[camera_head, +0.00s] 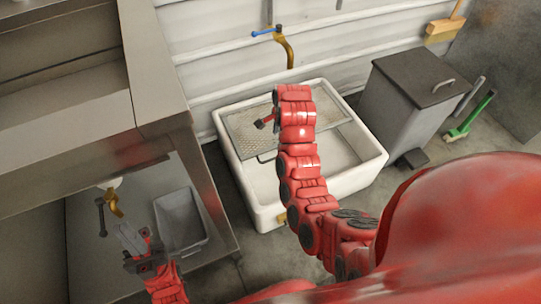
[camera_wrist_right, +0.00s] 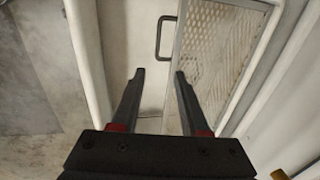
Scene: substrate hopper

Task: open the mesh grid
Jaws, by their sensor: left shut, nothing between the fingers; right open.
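The mesh grid (camera_head: 246,143) lies over the back part of the white sink (camera_head: 262,215), a flat framed panel with a dark handle (camera_head: 266,158) at its front edge. In the right wrist view, the mesh (camera_wrist_right: 218,48) is at upper right, with its handle (camera_wrist_right: 160,38) on the left side of its frame. My right gripper (camera_wrist_right: 158,75) is open and empty, its fingertips short of the handle and apart from it. In the head view my right arm covers part of the grid and most of that gripper. My left gripper (camera_head: 130,236) is shut and empty, at lower left, away from the grid.
A tap (camera_head: 286,48) with a blue lever is above the sink. A grey lidded bin (camera_head: 408,105) stands right of it, with a green-handled tool (camera_head: 470,118) beyond. A metal counter (camera_head: 160,75) is at left; a grey tub (camera_head: 180,220) and another tap (camera_head: 113,203) are below it.

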